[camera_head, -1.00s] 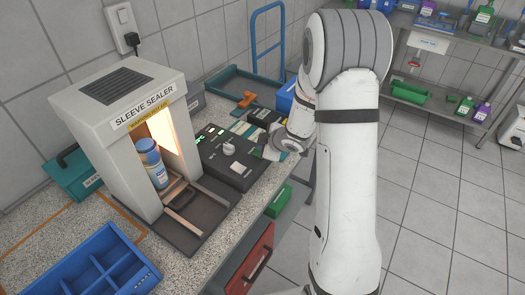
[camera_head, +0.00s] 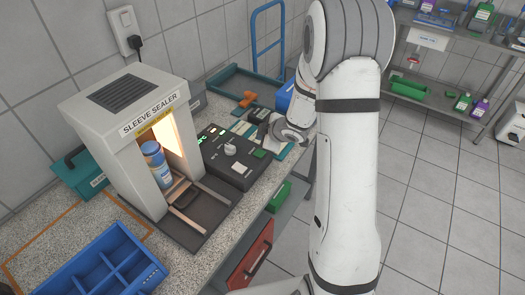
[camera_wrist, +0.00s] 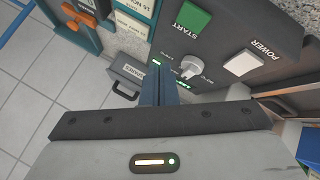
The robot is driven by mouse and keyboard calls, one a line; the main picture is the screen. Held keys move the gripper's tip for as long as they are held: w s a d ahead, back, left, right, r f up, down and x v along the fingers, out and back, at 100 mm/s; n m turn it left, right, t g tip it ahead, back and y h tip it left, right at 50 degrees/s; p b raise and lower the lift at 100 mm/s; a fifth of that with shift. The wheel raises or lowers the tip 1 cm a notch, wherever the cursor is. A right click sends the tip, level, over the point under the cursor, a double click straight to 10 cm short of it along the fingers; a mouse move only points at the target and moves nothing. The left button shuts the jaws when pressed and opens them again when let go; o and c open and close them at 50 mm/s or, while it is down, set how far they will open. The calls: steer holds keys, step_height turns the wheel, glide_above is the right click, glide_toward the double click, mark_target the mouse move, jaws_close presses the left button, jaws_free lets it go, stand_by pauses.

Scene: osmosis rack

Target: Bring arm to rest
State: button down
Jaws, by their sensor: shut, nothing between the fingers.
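My arm (camera_head: 347,180) stands upright in front of the bench, right of centre in the head view. My gripper (camera_wrist: 159,85) shows in the wrist view with its fingers shut together and nothing between them. In that view it is over or near the control panel (camera_wrist: 225,50), which has a green START button (camera_wrist: 194,20), a white POWER button (camera_wrist: 240,64) and a grey knob (camera_wrist: 191,67). I cannot tell how far the fingertips are from the panel. In the head view the fingertips are hidden.
The sleeve sealer (camera_head: 125,115) stands on the bench with a blue-and-white bottle (camera_head: 157,165) in its lit opening. A blue divided tray (camera_head: 92,268) is at the front left. A shelf rack (camera_head: 440,100) with bottles is at the back right. The tiled floor (camera_head: 430,200) is clear.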

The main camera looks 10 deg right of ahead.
steer(key=shift+d+r, duration=0.15)
steer(key=shift+r, duration=0.15)
steer(key=s+d+r+m+h+b, duration=0.2)
steer(key=s+d+r+m+h, duration=0.35)
steer(key=s+r+m, duration=0.55)
steer(key=s+a+r+m+g, duration=0.1)
steer(key=s+a+r+g, duration=0.1)
steer(key=s, duration=0.8)
steer(key=s+a+r+m+g+y, duration=0.1)
steer(key=s+a+r+m+g, duration=0.1)
steer(key=s, duration=0.8)
steer(key=shift+s+a+r+g+b, duration=0.2)
steer(key=shift+a+r+g+b, duration=0.25)
steer(key=shift+a, duration=0.25)
steer(key=c, duration=2.2)
jaws_free()
